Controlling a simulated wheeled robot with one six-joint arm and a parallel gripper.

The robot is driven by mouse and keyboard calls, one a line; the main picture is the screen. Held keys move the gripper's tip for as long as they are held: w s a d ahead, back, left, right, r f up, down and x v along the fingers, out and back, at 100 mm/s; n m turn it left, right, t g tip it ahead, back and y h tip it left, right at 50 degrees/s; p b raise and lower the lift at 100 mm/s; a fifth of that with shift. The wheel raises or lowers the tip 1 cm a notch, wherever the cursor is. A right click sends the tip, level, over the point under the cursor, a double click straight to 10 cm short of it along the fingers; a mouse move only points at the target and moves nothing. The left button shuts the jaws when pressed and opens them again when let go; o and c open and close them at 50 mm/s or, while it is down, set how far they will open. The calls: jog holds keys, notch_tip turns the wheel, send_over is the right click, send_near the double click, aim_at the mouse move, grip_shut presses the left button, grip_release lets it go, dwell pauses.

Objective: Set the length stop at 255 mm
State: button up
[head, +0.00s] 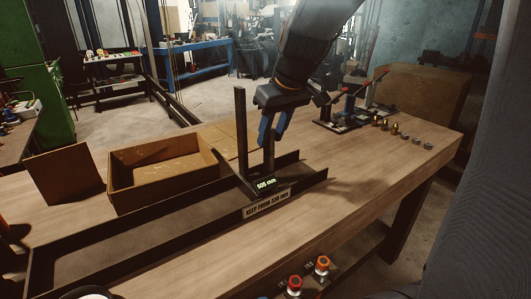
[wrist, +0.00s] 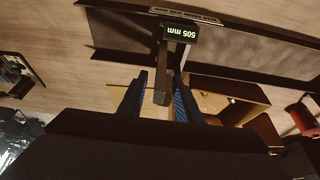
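In the wrist view my gripper's blue fingers (wrist: 160,82) stand apart on either side of a dark post (wrist: 162,62), with gaps showing at both sides.
A label plate (head: 265,205) is on the trough's front side. An open cardboard box (head: 150,195) stands behind the trough, with a brown panel (head: 65,175) at its left. Small fittings (head: 395,128) stand at the right.

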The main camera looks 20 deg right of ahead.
aim_at(266, 151)
jog(key=shift+p+x, duration=0.6)
jog(key=shift+x, duration=2.8)
grip_shut()
